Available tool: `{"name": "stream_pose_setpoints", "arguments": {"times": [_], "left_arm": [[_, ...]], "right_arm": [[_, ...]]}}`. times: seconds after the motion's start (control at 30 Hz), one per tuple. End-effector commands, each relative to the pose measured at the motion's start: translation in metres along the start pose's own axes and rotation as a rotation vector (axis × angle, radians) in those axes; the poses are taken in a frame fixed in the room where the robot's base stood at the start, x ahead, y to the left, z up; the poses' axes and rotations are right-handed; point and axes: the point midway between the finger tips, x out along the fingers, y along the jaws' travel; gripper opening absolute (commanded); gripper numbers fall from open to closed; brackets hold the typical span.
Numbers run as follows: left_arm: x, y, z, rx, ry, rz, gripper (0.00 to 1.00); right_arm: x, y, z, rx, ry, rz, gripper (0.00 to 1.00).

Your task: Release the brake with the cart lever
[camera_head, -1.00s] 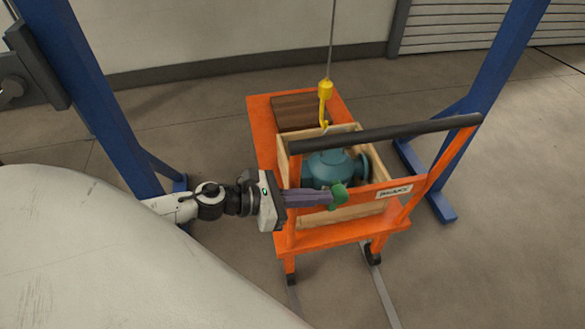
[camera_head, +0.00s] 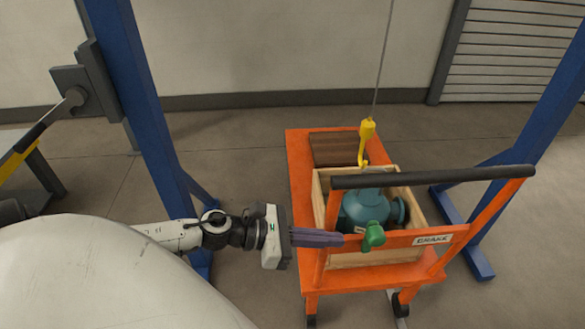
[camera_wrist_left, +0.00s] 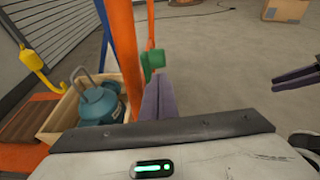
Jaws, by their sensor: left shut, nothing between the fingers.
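The green brake lever (camera_head: 373,236) sits on the front crossbar of the orange cart (camera_head: 312,281), left of the BRAKE label (camera_head: 433,239). The lever also shows in the left wrist view (camera_wrist_left: 153,61). My left gripper (camera_head: 342,240) is shut and empty. Its purple fingers point right at the lever, with the tips just left of it. I cannot tell whether they touch it. In the left wrist view the fingers (camera_wrist_left: 157,98) show below the lever. My right gripper (camera_wrist_left: 296,79) shows only at that view's right edge; its opening is unclear.
A teal pump (camera_head: 368,208) sits in a wooden crate (camera_head: 416,212) on the cart. A yellow hook (camera_head: 367,132) hangs above it. The black push handle (camera_head: 435,177) spans above the lever. Blue posts (camera_head: 150,110) stand on both sides. A cardboard box (camera_wrist_left: 285,10) lies farther off.

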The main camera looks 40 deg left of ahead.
Motion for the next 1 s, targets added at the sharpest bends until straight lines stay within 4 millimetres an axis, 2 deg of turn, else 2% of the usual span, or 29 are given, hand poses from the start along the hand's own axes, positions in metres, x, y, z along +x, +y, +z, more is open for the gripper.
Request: {"name": "stream_pose_setpoints", "arguments": {"times": [0.2,0.5,0.7,1.0], "left_arm": [[-0.038,-0.002,0.015,0.001,0.003,-0.003,0.0],[-0.072,-0.002,0.027,0.0,0.0,-0.001,0.0],[-0.079,-0.001,0.03,0.002,-0.001,-0.001,0.0],[-0.079,-0.001,0.03,0.002,-0.001,-0.001,0.0]], "right_arm": [[-0.002,-0.001,-0.002,-0.001,0.001,0.0,0.31],[-0.005,-0.001,-0.005,0.001,0.004,0.0,0.31],[-0.005,0.0,-0.006,0.002,0.007,0.001,0.31],[-0.004,0.0,-0.004,0.002,0.004,0.002,0.31]]}}
